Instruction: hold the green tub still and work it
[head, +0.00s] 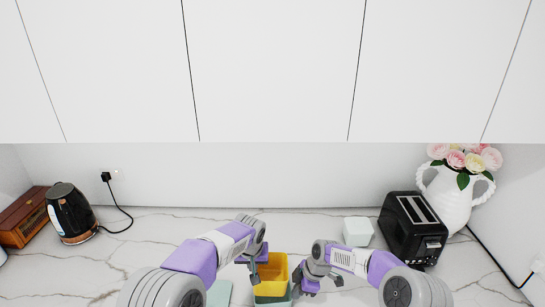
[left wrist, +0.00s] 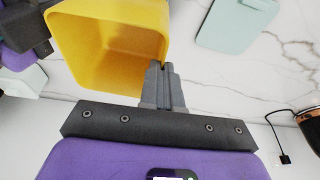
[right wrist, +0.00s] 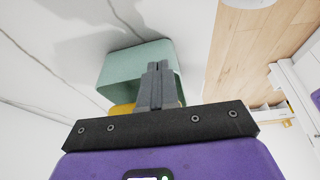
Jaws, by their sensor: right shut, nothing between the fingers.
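The green tub (head: 272,299) stands low at the front middle of the counter. It also shows in the right wrist view (right wrist: 135,62), its mouth partly hidden by my fingers. A yellow box (head: 271,270) sits in its mouth and rises above its rim. In the left wrist view I look into the yellow box (left wrist: 100,50), which is empty. My left gripper (head: 254,278) is at the yellow box's left wall, its fingers closed on the wall's edge. My right gripper (head: 297,288) is shut and empty beside the tub's right side; whether it touches the tub is unclear.
A flat pale green piece (head: 219,293) lies left of the tub. A pale block (head: 357,231) stands behind my right arm. A black toaster (head: 413,228) and flower vase (head: 450,195) are at right, a kettle (head: 70,212) and wooden box (head: 22,215) at left.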

